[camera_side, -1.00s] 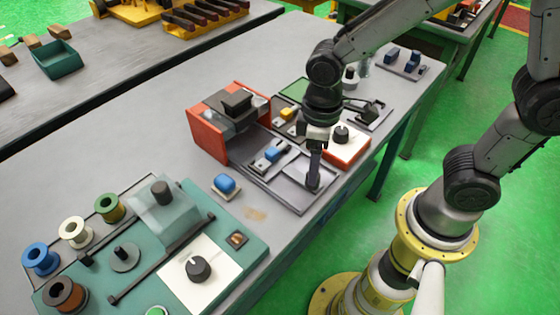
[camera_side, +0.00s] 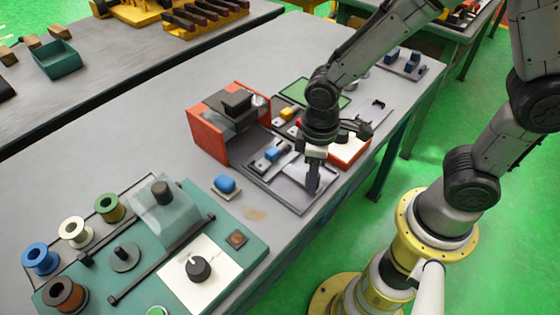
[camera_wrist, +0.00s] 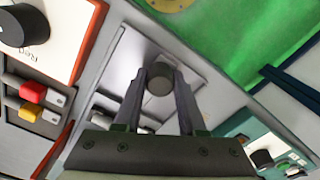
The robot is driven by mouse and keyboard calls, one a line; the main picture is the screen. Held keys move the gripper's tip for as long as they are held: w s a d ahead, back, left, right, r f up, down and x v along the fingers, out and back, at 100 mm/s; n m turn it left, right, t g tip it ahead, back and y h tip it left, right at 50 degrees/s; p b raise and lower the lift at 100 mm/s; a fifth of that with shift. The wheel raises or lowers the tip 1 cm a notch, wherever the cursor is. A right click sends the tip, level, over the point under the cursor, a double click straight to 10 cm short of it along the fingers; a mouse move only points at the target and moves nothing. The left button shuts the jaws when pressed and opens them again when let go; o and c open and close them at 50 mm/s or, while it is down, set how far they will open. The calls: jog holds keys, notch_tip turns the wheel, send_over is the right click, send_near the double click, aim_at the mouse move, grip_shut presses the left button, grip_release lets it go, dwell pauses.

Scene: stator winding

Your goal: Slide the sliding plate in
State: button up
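The sliding plate is a light grey flat plate (camera_side: 297,172) on the dark base tray in front of the red machine. In the wrist view, the plate (camera_wrist: 125,65) carries an upright grey round knob (camera_wrist: 160,82). My gripper (camera_side: 313,188) points down at the plate's front end. In the wrist view, my gripper's fingers (camera_wrist: 160,75) stand on either side of the knob, very close to it. I cannot tell whether they press on it. The knob is hidden behind the fingers in the side view.
The red machine (camera_side: 207,137) stands behind the plate. A blue block (camera_side: 276,153) sits beside the plate, and a white panel with a red edge (camera_side: 350,150) is to the right. A teal winding station (camera_side: 250,252) is at the front left. The table edge is close to my gripper.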

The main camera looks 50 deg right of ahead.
aim_at(278, 162)
jog(key=shift+c, duration=1.4)
jog(key=shift+w+r, duration=0.1)
jog(key=shift+w, duration=4.9)
jog(key=o, duration=0.9)
jog(key=shift+o, duration=0.2)
jog(key=shift+r, duration=2.95)
jog(key=shift+d, duration=0.1)
